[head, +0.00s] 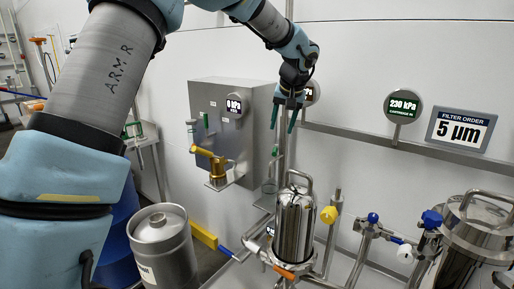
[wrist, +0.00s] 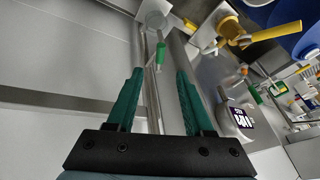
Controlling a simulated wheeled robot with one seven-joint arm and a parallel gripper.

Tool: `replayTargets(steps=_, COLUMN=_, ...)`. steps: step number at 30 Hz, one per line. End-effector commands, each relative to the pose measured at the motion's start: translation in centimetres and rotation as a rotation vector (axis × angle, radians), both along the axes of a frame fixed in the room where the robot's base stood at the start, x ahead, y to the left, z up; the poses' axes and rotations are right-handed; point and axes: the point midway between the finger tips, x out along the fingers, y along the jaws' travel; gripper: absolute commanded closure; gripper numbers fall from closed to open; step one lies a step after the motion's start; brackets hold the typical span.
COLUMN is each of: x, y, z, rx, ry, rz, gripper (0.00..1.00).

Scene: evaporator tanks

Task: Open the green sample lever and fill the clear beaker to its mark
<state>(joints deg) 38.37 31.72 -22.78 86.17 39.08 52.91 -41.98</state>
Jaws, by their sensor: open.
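The green sample lever (wrist: 160,54) shows in the wrist view, past the tips of my fingers and roughly between them. In the head view a small green lever (head: 275,151) sits below my gripper, beside a vertical pipe. The clear beaker (head: 270,186) stands below that lever; its mark and any liquid are too small to make out. My gripper (head: 282,129) points down above the lever, open, with nothing between its green fingers. A pale round shape beyond the lever in the wrist view may be the beaker, but I cannot tell.
A steel filter housing (head: 294,226) stands just right of the beaker. A grey cabinet (head: 222,90) with a gauge is behind, left. A yellow-handled valve (head: 215,163) sits before it. A steel can (head: 161,240) stands lower left. A horizontal rail (head: 350,133) crosses the wall right of my gripper.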

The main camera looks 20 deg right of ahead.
Motion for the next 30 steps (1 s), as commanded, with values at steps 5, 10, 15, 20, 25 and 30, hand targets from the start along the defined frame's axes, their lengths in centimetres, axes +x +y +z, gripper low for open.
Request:
replayTargets(steps=5, x=1.0, y=0.0, z=-2.0, rx=0.004, ry=0.003, rz=0.000, gripper=0.48)
replayTargets(steps=10, x=2.3, y=-0.1, z=-4.9, rx=0.003, ry=0.005, rz=0.001, gripper=0.48)
replayTargets(steps=15, x=3.5, y=-0.3, z=-7.5, rx=0.003, ry=0.004, rz=0.000, gripper=0.48)
replayTargets(steps=20, x=4.2, y=-0.4, z=-9.0, rx=0.002, ry=0.002, rz=0.001, gripper=0.48)
replayTargets(steps=25, x=4.4, y=-0.4, z=-9.5, rx=0.001, ry=0.002, rz=0.000, gripper=0.48)
replayTargets(steps=30, x=4.4, y=-0.4, z=-9.5, rx=0.001, ry=0.002, rz=0.000, gripper=0.48)
